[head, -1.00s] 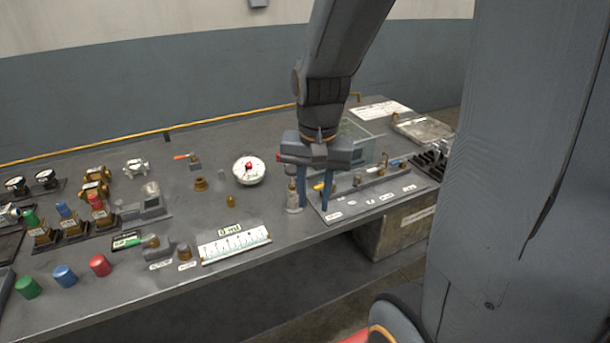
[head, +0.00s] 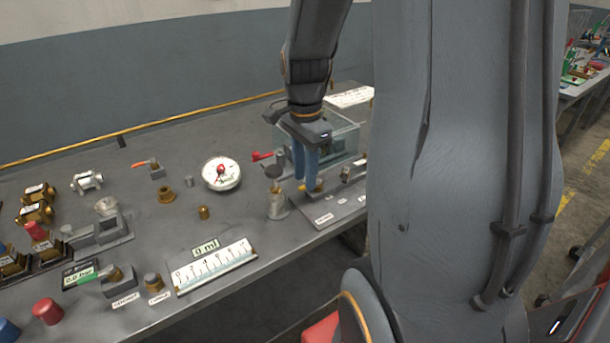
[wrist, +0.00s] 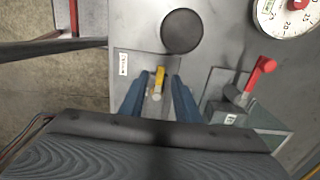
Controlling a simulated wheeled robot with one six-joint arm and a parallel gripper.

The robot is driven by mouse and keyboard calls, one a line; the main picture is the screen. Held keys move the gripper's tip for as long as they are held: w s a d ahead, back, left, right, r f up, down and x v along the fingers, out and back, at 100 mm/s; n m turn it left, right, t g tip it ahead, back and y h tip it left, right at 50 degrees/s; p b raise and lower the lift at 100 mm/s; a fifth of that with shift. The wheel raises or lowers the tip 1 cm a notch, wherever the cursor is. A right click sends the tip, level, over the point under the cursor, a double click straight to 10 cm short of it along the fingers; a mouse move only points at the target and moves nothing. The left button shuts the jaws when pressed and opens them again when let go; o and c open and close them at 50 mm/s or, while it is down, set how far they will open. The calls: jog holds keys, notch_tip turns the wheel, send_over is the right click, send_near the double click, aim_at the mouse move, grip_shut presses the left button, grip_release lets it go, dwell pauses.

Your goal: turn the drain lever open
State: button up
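My gripper (head: 305,182) points down over the labelled grey panel near the bench's front edge. In the wrist view its two blue fingers stand apart, with a yellow lever (wrist: 160,77) between them and a gap on each side. Whether the fingertips are level with the lever or above it is hard to tell. A red lever (head: 262,156) sits behind and left of my gripper; it also shows in the wrist view (wrist: 262,73) on a grey block. The labels are too small to read, so I cannot tell from them which lever is the drain lever.
A round-topped post (head: 276,204) stands just left of my gripper. A clear tank (head: 345,140) is behind it. A white dial gauge (head: 221,174) and a scale plate (head: 215,266) lie to the left. My own column hides the bench's right side.

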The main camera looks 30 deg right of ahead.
jog(key=shift+f, duration=0.6)
grip_shut()
